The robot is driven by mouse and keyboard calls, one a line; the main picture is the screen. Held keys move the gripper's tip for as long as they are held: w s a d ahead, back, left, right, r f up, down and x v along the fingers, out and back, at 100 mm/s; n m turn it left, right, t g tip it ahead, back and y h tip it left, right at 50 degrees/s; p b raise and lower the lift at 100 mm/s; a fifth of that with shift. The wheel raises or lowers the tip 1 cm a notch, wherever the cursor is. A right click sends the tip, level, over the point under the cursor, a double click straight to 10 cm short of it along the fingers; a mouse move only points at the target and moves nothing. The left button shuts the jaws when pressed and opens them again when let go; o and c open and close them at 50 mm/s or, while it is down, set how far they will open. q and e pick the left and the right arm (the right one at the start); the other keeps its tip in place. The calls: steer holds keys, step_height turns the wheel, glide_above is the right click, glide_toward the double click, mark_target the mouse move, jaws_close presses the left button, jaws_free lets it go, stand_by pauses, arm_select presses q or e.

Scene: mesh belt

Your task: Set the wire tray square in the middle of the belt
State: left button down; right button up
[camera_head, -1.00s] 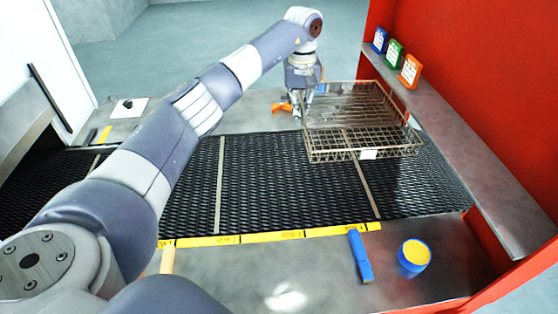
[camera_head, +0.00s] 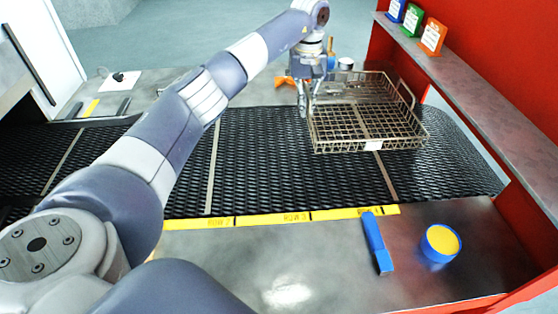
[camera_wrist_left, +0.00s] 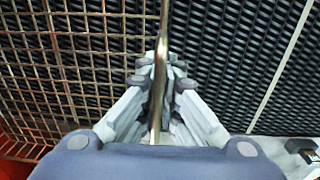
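The wire tray (camera_head: 345,128) is an open brown metal mesh basket with a white tag (camera_head: 373,145) on its near side. It appears level over the right part of the black mesh belt (camera_head: 255,160), nearer the far edge. Belt shows between its near side and the yellow strip. My left gripper (camera_head: 308,108) is at the tray's left side. In the left wrist view the gripper (camera_wrist_left: 160,85) is closed around the tray's rim (camera_wrist_left: 163,40), with tray mesh left and belt right. Whether the tray's underside touches the belt is unclear. My right gripper is not in view.
A yellow labelled strip (camera_head: 272,219) runs along the near belt edge. A blue bar (camera_head: 377,243) and a blue tin with a yellow top (camera_head: 440,242) sit on the near counter. A red-framed shelf (camera_head: 480,100) stands right. An orange object (camera_head: 284,81) lies behind the gripper.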

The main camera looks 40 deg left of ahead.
arm_select(q)
step_height(320, 180, down, 9)
steer(key=b, duration=0.6)
steer(key=shift+r+b, duration=0.1)
steer(key=shift+b, duration=0.3)
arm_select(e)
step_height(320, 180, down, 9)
arm_select(q)
steer(key=p, duration=0.4)
glide_above(251, 150)
steer(key=shift+d+f, duration=0.15)
steer(key=shift+f, duration=0.65)
steer(key=shift+s, duration=0.1)
step_height(251, 150, down, 3)
steer(key=shift+r+p, duration=0.1)
steer(key=shift+p, duration=0.55)
steer(key=shift+f, duration=0.45)
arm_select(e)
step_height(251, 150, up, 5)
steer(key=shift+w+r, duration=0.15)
